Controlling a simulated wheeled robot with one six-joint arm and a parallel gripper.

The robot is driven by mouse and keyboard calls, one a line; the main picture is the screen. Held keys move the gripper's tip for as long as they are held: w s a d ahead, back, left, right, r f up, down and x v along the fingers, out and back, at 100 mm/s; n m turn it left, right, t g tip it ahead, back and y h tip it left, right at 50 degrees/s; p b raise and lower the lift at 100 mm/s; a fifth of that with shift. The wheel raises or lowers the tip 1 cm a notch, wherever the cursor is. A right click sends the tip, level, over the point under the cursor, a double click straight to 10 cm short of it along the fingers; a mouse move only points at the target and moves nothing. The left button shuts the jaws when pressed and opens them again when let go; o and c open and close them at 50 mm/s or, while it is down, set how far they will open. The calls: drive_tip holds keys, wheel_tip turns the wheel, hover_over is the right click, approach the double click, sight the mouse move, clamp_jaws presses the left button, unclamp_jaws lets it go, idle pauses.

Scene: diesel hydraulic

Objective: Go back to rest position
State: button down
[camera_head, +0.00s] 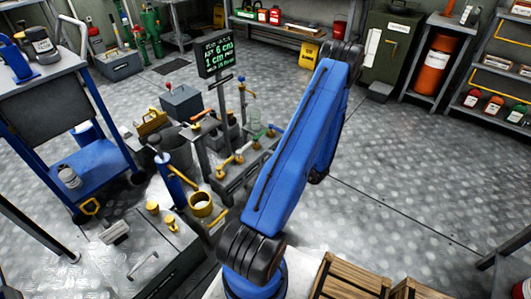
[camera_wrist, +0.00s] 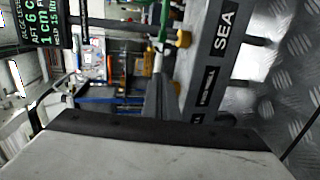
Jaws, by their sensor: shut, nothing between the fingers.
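My blue arm (camera_head: 305,140) rises from the lower middle of the head view and bends at a dark joint near the top. My gripper is not clearly visible in the head view. In the wrist view, the grey fingers of my gripper (camera_wrist: 160,82) show above a pale block with a dark edge. The fingers are together and hold nothing. Behind them is a blurred workshop, turned sideways.
A valve stand with a green-lettered display (camera_head: 217,54) is left of my arm; the display also shows in the wrist view (camera_wrist: 42,22). A blue cart (camera_head: 95,160) stands at left. Wooden crates (camera_head: 350,279) are at the bottom. Floor at right is clear. An orange drum (camera_head: 434,65) stands by the shelves.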

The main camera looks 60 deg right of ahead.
drive_tip(key=shift+v, duration=0.8)
